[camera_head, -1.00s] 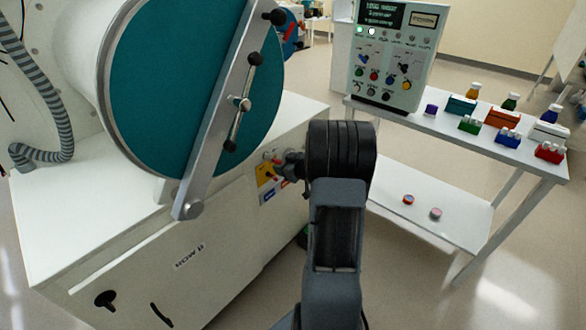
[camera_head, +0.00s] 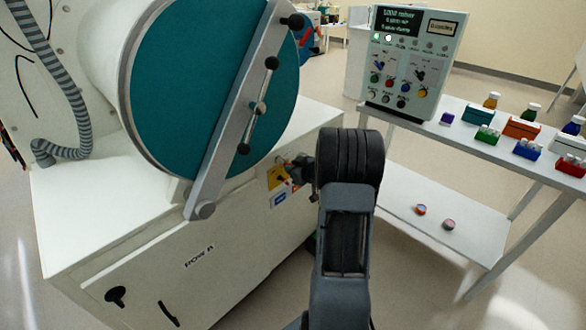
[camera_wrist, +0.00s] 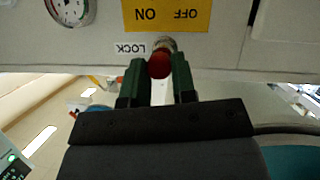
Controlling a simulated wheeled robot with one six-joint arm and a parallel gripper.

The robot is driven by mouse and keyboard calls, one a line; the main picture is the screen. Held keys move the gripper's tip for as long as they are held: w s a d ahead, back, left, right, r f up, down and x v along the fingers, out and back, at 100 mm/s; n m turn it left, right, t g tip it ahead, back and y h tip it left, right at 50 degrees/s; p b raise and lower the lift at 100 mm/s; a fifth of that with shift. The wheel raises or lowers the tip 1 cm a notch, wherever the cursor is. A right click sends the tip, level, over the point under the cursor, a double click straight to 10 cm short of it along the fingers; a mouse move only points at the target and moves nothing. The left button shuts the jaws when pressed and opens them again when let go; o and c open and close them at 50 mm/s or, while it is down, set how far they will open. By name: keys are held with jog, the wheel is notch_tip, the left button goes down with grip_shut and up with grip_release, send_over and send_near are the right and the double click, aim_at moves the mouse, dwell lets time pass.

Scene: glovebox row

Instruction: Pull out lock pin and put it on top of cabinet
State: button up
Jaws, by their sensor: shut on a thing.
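In the wrist view the lock pin (camera_wrist: 160,65) has a red knob and a silver collar. It is at the panel edge beside an upside-down LOCK label (camera_wrist: 130,48). My gripper (camera_wrist: 159,60) has its two dark green fingers closed on either side of the red knob. The collar meets the panel; I cannot tell how deep the pin sits. In the head view my gripper (camera_head: 300,168) reaches the cabinet's right side, and my wrist hides much of it and the pin. The white cabinet (camera_head: 100,205) has a flat top under the round teal door (camera_head: 195,90).
A yellow ON/OFF plate (camera_wrist: 167,14) and a gauge (camera_wrist: 72,8) are close to the pin. A silver bar (camera_head: 235,125) crosses the teal door. Bare cabinet top shows near its front left. A table (camera_head: 490,145) with a control box (camera_head: 412,65) stands at right.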

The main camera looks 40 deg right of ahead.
grip_shut()
jog(key=shift+s+d+p, duration=0.2)
jog(key=shift+s+p, duration=0.1)
jog(key=shift+s, duration=0.9)
jog(key=shift+s+d+p, duration=0.2)
jog(key=shift+s+p, duration=0.1)
jog(key=shift+s, duration=0.9)
dwell(0.6)
jog(key=shift+s+d+p, duration=0.25)
jog(key=shift+s+p, duration=0.1)
jog(key=shift+s, duration=0.85)
jog(key=shift+s+d+p, duration=0.2)
jog(key=shift+s+p, duration=0.1)
jog(key=shift+s, duration=0.9)
